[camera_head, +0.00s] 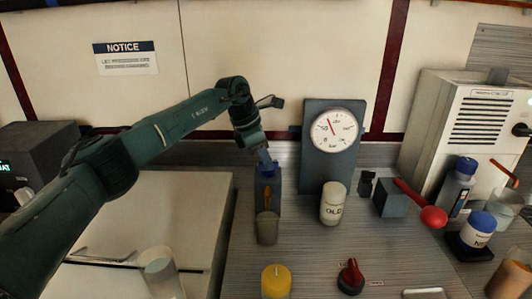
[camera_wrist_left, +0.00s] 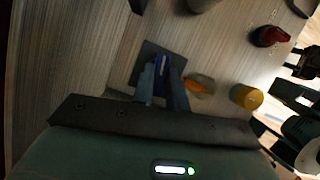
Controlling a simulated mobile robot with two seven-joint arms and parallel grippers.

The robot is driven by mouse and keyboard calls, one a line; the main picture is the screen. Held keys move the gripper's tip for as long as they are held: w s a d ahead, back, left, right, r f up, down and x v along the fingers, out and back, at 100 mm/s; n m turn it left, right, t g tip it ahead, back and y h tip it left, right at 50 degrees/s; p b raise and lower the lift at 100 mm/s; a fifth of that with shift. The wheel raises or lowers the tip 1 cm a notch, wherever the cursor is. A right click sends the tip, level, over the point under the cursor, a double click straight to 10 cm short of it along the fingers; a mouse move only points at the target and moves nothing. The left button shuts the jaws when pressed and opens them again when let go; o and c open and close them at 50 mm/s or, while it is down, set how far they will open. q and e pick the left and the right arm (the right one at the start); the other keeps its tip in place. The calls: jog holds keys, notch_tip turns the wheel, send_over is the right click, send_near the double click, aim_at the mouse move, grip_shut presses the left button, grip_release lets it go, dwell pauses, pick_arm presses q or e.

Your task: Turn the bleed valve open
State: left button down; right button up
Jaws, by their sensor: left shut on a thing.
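The bleed valve appears to be a dark upright block (camera_head: 268,187) with a blue handle on top, left of the gauge in the head view. My left gripper (camera_head: 267,163) comes down from above and is shut on the blue handle. In the left wrist view, the two fingers (camera_wrist_left: 162,82) sit either side of the blue handle (camera_wrist_left: 161,66), above a dark square base (camera_wrist_left: 146,52). An orange spout (camera_head: 267,199) points down over a grey-green cup (camera_head: 267,229). The pressure gauge (camera_head: 334,131) has a red needle pointing up and left.
A white "OLD" jar (camera_head: 333,208) stands right of the cup. A red-balled lever (camera_head: 432,216) sticks out of a grey box (camera_head: 390,200). A yellow cylinder (camera_head: 276,282) and red knob (camera_head: 351,277) are in front. Bottles crowd the right.

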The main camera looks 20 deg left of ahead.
pick_arm(q)
jog(key=shift+w+m+g+p, duration=0.1)
jog(key=shift+m+g+p, duration=0.3)
jog(key=shift+m, duration=0.7)
jog(key=c, duration=1.4)
grip_release()
jog(key=v, duration=1.3)
jog(key=shift+b, duration=0.45)
jog(key=shift+a, duration=0.1)
